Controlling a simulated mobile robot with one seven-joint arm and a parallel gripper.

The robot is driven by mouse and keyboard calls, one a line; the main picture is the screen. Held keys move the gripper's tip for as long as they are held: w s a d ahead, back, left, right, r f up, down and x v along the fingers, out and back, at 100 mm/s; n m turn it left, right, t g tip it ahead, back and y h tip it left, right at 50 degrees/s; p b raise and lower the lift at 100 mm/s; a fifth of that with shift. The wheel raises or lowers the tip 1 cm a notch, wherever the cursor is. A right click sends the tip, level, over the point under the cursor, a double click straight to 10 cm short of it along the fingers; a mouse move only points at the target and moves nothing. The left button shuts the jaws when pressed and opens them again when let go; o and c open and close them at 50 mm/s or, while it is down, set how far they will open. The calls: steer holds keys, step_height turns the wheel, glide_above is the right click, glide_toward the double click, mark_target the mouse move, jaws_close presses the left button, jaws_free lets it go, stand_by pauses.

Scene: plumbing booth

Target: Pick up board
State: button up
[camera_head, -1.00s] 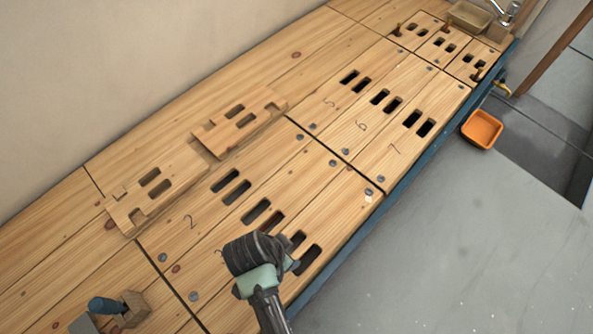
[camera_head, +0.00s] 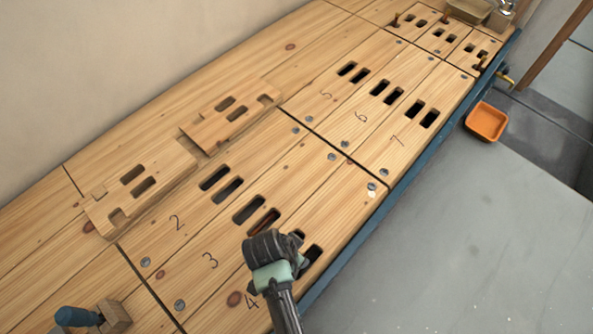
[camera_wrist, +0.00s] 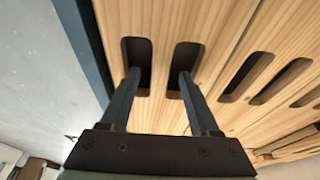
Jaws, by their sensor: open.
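The numbered boards are wooden planks set into the bench, each with a pair of dark slots. Board 4 (camera_head: 345,212) is the front plank of the near group, beside board 3 (camera_head: 290,190) and board 2 (camera_head: 185,205). My gripper (camera_wrist: 160,76) is open, its two fingers spread. In the wrist view the fingertips overlap the two slots of the edge board (camera_wrist: 160,22); how deep they reach is unclear. In the head view my gripper (camera_head: 278,258) is over board 4 and partly hides its slots.
Loose slotted wooden pieces (camera_head: 140,180) lie at the back of the bench. Boards 5, 6 and 7 (camera_head: 400,140) lie farther right. A blue-handled tool (camera_head: 78,316) is at the lower left. An orange bin (camera_head: 486,122) sits beyond the blue front edge (camera_head: 400,190).

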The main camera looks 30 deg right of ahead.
steer(key=shift+d+f, duration=0.15)
steer(key=shift+f, duration=0.35)
steer(key=shift+r, duration=0.1)
jaws_close()
stand_by(0.9)
